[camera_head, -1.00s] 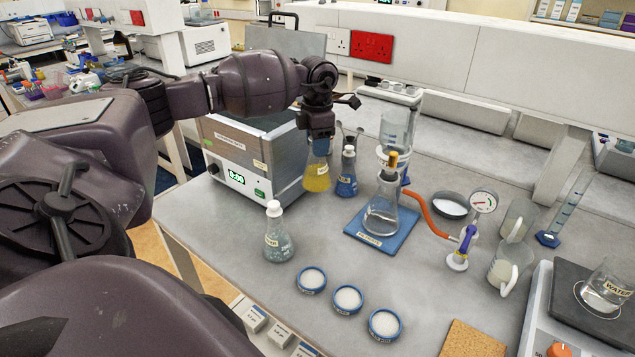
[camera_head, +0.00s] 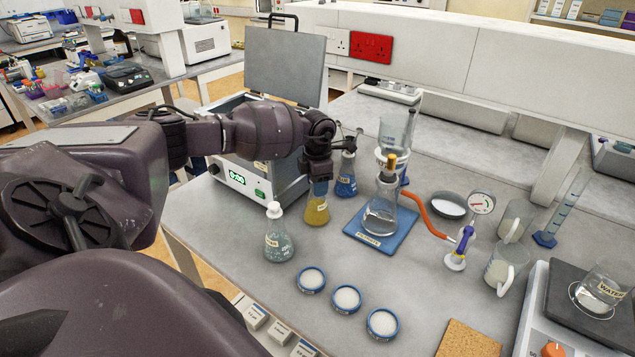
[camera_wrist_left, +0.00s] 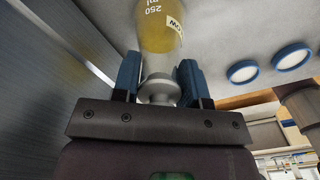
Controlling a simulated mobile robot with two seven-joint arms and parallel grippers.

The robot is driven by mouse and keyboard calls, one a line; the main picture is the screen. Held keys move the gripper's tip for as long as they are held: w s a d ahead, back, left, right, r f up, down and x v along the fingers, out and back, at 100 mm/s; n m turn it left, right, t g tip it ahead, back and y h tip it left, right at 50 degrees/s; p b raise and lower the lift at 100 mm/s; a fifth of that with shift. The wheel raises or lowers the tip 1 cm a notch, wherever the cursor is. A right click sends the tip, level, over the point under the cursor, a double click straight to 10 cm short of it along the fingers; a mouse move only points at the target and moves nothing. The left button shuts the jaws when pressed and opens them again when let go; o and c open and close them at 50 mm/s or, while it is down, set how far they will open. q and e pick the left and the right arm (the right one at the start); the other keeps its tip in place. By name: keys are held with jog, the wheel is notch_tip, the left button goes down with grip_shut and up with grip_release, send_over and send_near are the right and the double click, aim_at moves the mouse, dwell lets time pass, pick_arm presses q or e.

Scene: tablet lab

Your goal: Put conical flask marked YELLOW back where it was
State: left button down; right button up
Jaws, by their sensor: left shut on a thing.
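The conical flask with yellow liquid (camera_head: 317,213) stands upright at bench level between two other flasks; I cannot tell whether its base touches the bench. My left gripper (camera_head: 319,180) is above it and shut on its neck. In the left wrist view the blue fingers (camera_wrist_left: 159,80) sit either side of the neck, and the flask (camera_wrist_left: 158,28) shows a "250 ml" mark and part of its label. My right gripper is not in view.
A stoppered flask of greyish liquid (camera_head: 278,246) stands front-left, a blue flask (camera_head: 346,182) behind-right. The water bath (camera_head: 240,178), lid raised, is at left. A filter flask (camera_head: 381,212) on a blue mat (camera_head: 362,238) is at right.

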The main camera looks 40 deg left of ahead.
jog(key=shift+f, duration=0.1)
pick_arm(q)
jog(key=shift+f, duration=0.1)
jog(key=c, duration=1.1)
grip_release()
jog(key=o, duration=0.4)
jog(key=shift+o, duration=0.2)
notch_tip(320, 180, up, 11)
jog(key=shift+f+b, duration=0.1)
jog(key=shift+b, duration=0.9)
jog(key=shift+r, duration=0.75)
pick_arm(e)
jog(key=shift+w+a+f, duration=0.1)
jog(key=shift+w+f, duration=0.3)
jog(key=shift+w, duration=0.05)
pick_arm(q)
jog(key=shift+s, duration=0.1)
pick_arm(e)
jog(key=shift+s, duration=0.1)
